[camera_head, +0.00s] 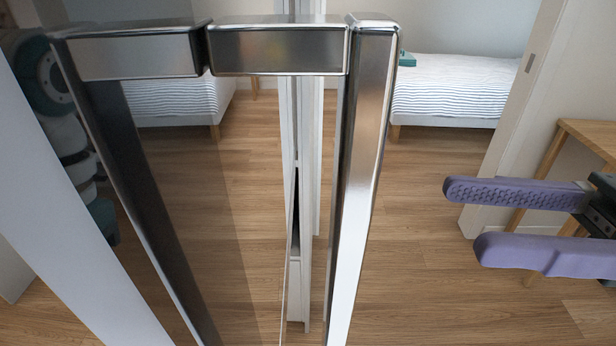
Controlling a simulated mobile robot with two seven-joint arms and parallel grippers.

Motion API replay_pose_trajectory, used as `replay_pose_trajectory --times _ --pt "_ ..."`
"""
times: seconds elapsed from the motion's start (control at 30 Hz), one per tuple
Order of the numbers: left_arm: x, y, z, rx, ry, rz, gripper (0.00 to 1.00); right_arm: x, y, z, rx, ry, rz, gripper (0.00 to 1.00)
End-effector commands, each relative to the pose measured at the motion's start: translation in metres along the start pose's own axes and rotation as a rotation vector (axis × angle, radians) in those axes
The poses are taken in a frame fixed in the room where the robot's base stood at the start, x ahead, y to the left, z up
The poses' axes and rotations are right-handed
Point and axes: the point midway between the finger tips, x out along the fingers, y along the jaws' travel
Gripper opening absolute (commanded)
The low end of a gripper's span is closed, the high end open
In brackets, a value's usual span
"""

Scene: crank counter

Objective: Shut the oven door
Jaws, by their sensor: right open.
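The oven door (205,215) fills the left and middle of the head view, close to the camera. Its glossy dark face mirrors the bed and floor. A chrome handle (358,185) runs along its right side, joined by a chrome bracket (278,50) at the top. The door looks swung open, but the oven body is not clearly visible, so I cannot tell how far. My right gripper (515,222) is at the right edge with two purple fingers apart and nothing between them. It is clear of the handle, to its right. My left gripper does not show.
A bed (455,90) with a striped cover stands at the back. A wooden table (590,135) and a beige panel (510,130) are at the right, behind my right gripper. Bare wooden floor (420,210) shows between handle and gripper.

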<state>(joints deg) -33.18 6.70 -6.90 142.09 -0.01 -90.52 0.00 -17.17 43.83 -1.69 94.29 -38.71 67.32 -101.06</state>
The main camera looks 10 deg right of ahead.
Motion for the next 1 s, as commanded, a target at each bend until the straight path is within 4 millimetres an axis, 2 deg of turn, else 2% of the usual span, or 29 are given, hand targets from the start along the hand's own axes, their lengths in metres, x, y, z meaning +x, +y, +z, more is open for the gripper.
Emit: replay_pose_trajectory --times 0.17,0.33,0.73,1.0 --pt "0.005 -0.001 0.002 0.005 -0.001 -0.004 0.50 -0.012 0.016 -0.011 -0.093 0.038 0.111 0.60" --pt "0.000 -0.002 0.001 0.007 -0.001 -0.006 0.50 -0.007 0.020 -0.010 -0.112 0.042 0.134 0.60" --pt "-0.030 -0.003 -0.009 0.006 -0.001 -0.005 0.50 0.058 0.029 -0.010 -0.108 0.038 0.132 0.60" --pt "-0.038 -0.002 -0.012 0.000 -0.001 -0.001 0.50 0.082 0.032 -0.015 -0.108 0.041 0.131 0.60"
